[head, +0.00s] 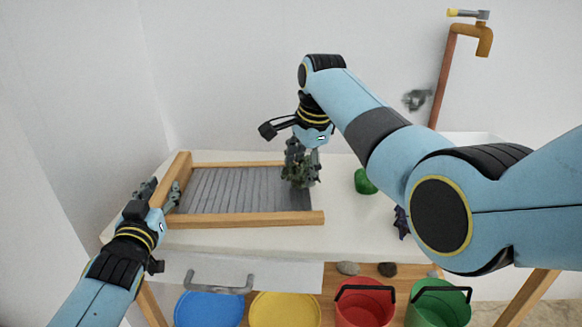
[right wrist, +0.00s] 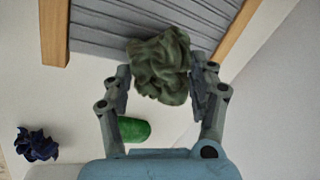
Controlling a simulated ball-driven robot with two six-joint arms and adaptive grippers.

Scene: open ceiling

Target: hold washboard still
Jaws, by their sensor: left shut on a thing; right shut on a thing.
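The washboard (head: 240,190), a grey ribbed panel in a wooden frame, lies on the white table. Its panel also shows in the right wrist view (right wrist: 95,22). My left gripper (head: 162,193) is shut on the left side of the wooden frame. My right gripper (head: 298,160) is shut on a crumpled dark green cloth (head: 297,175) at the right end of the panel. In the right wrist view the cloth (right wrist: 160,66) sits between both fingers, partly over the ribbed panel.
A green soap-like lump (head: 364,181) and a dark blue crumpled cloth (head: 401,222) lie on the table to the right. Blue (head: 208,308), yellow (head: 285,309), red (head: 364,306) and green (head: 438,306) containers stand below. A tap (head: 472,38) is on the back wall.

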